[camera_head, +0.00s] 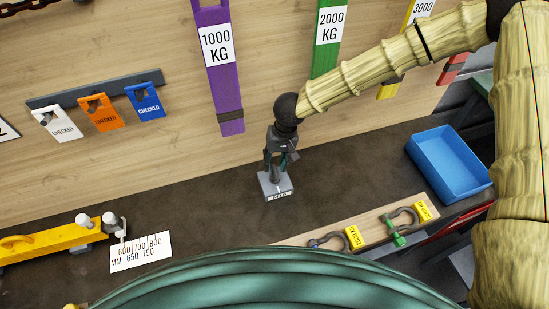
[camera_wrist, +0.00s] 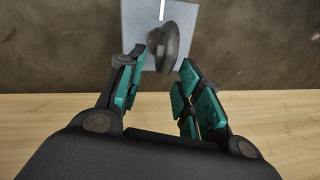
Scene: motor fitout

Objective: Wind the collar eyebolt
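The collar eyebolt (camera_wrist: 174,42) shows in the wrist view as a dark grey ring standing on a light grey square block (camera_wrist: 133,15). In the head view the block (camera_head: 265,188) stands on the dark bench with a small label on its front; my gripper hides most of the eyebolt there. My gripper (camera_head: 278,160) points down over the block. In the wrist view my gripper (camera_wrist: 164,62) has its teal-padded fingers apart, with the eyebolt near the gap at their tips. I see no clear contact between the pads and the ring.
A wooden board (camera_head: 375,231) with shackles lies to the right, and a blue bin (camera_head: 447,163) stands beyond it. Purple (camera_head: 218,75) and green (camera_head: 326,45) slings hang on the wall behind. A yellow tool (camera_head: 50,242) and a white scale card (camera_head: 140,252) lie left. Bench around the block is clear.

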